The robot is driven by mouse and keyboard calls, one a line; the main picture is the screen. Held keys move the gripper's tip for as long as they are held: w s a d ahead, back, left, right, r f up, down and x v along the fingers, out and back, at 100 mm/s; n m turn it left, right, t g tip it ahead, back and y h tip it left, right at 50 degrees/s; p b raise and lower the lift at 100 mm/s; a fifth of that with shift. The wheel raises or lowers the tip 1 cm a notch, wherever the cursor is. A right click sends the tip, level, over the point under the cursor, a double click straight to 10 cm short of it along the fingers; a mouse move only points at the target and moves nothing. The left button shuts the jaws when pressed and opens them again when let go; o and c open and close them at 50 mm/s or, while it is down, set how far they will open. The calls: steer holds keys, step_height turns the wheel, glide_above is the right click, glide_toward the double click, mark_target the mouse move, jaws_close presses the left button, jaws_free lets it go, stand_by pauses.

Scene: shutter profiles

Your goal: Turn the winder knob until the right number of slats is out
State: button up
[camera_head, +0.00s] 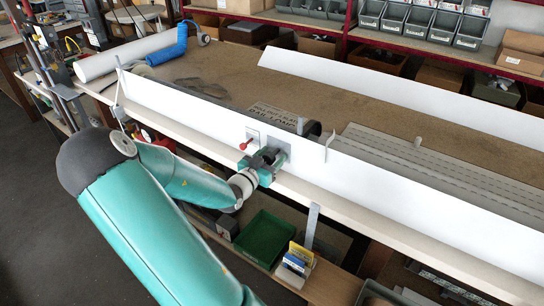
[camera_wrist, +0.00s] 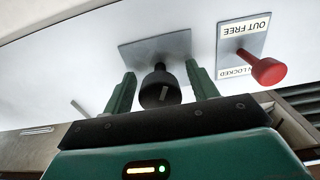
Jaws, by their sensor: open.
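The winder knob (camera_wrist: 160,90) is a dark round knob with a pale mark, on a grey plate (camera_wrist: 150,52) on the white front panel. My gripper (camera_wrist: 162,86) is open, with one green finger on each side of the knob; I cannot tell whether either touches it. In the head view my gripper (camera_head: 272,158) is at the panel and hides the knob. Beside the knob, a red-handled lever (camera_wrist: 268,70) sits on a small plate marked "OUT FREE" and "LOCKED"; it also shows in the head view (camera_head: 246,144). Grey perforated slats (camera_head: 440,165) lie behind the panel on the right.
The long white panel (camera_head: 400,190) runs along the bench's front edge. A green bin (camera_head: 264,238) and small boxes (camera_head: 296,262) stand on a shelf below. A blue roll (camera_head: 167,52) lies at the back left. The brown bench top (camera_head: 230,72) has bare room behind the panel.

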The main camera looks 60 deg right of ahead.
steer(key=shift+s+d, duration=0.1)
steer(key=shift+d, duration=0.2)
steer(key=c, duration=1)
steer(key=shift+o, duration=0.2)
steer(key=shift+n, duration=0.4)
